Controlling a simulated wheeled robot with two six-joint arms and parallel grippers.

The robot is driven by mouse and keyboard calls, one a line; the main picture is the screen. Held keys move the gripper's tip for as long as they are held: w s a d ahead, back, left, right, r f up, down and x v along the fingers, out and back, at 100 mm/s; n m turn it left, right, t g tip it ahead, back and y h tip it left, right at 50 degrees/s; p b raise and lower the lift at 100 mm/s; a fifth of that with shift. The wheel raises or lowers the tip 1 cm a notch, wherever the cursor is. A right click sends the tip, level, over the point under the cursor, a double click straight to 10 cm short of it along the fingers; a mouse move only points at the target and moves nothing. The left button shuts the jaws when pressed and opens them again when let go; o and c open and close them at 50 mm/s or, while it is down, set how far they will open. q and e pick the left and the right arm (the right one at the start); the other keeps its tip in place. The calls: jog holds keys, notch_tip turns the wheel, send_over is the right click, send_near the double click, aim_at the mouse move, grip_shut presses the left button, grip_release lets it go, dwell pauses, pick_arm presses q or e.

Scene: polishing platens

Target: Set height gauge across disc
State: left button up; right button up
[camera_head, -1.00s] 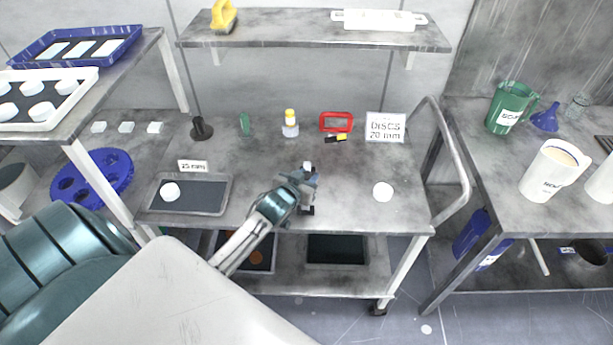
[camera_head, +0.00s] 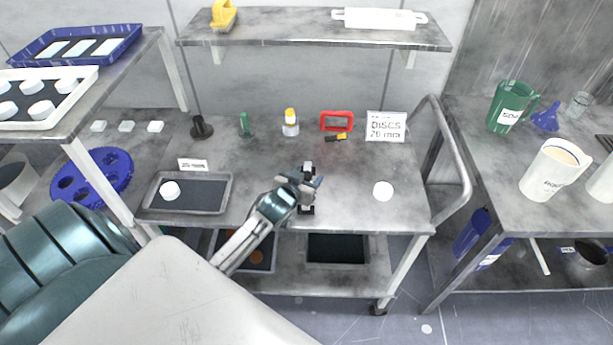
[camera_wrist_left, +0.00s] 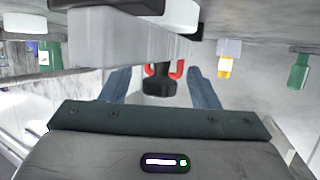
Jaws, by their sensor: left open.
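The object I take for the height gauge (camera_head: 307,167) is a pale bar with black ends. It stands on the middle table, partly hidden by my left gripper (camera_head: 303,183). In the left wrist view the bar (camera_wrist_left: 130,52) and a black foot or knob (camera_wrist_left: 158,86) show close up. The blue fingers of the left gripper (camera_wrist_left: 160,92) are spread apart, one on each side of the black part; contact cannot be told. A white disc (camera_head: 383,191) lies on the table to the right, apart from the gauge. Another white disc (camera_head: 170,190) lies in the dark tray at left. My right gripper is not in view.
The tray (camera_head: 226,193) sits at the table's front left. A black stand (camera_head: 201,127), green item (camera_head: 245,125), yellow-capped bottle (camera_head: 290,122), red frame (camera_head: 336,120) and disc sign (camera_head: 386,126) stand along the back. A rail (camera_head: 462,165) bounds the right side.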

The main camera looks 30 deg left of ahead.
pick_arm(q)
jog(key=shift+s, duration=0.1)
jog(key=b+v, duration=0.2)
jog(key=v, duration=0.8)
jog(key=shift+s+r+b, duration=0.15)
jog(key=shift+s+b, duration=0.15)
jog(key=shift+b, duration=0.05)
